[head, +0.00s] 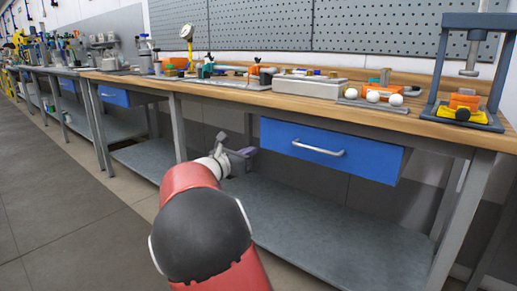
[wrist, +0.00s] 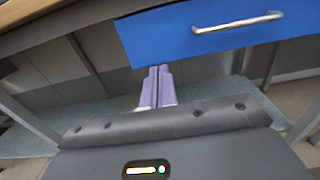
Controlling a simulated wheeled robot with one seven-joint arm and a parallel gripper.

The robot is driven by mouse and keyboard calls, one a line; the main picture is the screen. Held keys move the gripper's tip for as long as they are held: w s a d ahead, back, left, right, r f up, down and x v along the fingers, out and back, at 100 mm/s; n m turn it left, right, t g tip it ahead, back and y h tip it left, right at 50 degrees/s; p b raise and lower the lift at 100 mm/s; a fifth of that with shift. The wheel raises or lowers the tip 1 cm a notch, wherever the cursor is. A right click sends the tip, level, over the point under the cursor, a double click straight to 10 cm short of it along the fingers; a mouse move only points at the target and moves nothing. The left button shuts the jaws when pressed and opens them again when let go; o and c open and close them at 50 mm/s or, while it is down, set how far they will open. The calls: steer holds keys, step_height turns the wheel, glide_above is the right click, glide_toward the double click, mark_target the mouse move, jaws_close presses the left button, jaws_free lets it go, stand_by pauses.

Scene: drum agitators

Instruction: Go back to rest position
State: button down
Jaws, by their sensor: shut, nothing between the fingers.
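My gripper (wrist: 157,88) is in the wrist view with its two pale purple fingers together and nothing between them. In the head view my gripper (head: 247,153) is at the end of my red and black arm, in front of the workbench and below its top. It is to the left of a blue drawer (head: 362,158) with a silver handle. The blue drawer also shows at the top of the wrist view (wrist: 165,43), above and to the right of the fingers.
The wooden benchtop (head: 450,135) carries tools, white balls (head: 373,96) and a press (head: 470,60) at the right. A grey lower shelf (head: 340,235) runs under the bench. Another blue drawer (head: 118,96) is further left. The grey floor (head: 50,200) at the left is clear.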

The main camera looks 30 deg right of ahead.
steer(key=s+a+f+m+g+y+p, duration=0.1)
steer(key=s+f+m+g+y, duration=0.2)
steer(key=s+m, duration=0.45)
steer(key=s+a+f+m+y+p, duration=0.1)
steer(key=s+f+m+y, duration=0.3)
steer(key=s, duration=0.6)
steer(key=s+a+f+m+t+y+p, duration=0.1)
steer(key=s+a+m+y+p, duration=0.1)
steer(key=s+a+m+y, duration=0.7)
steer(key=s+a+m, duration=0.2)
steer(key=s+a, duration=0.6)
steer(key=a, duration=0.1)
steer(key=shift+s+f+t+y, duration=0.3)
steer(key=shift+s+t, duration=0.1)
steer(key=shift+d, duration=0.1)
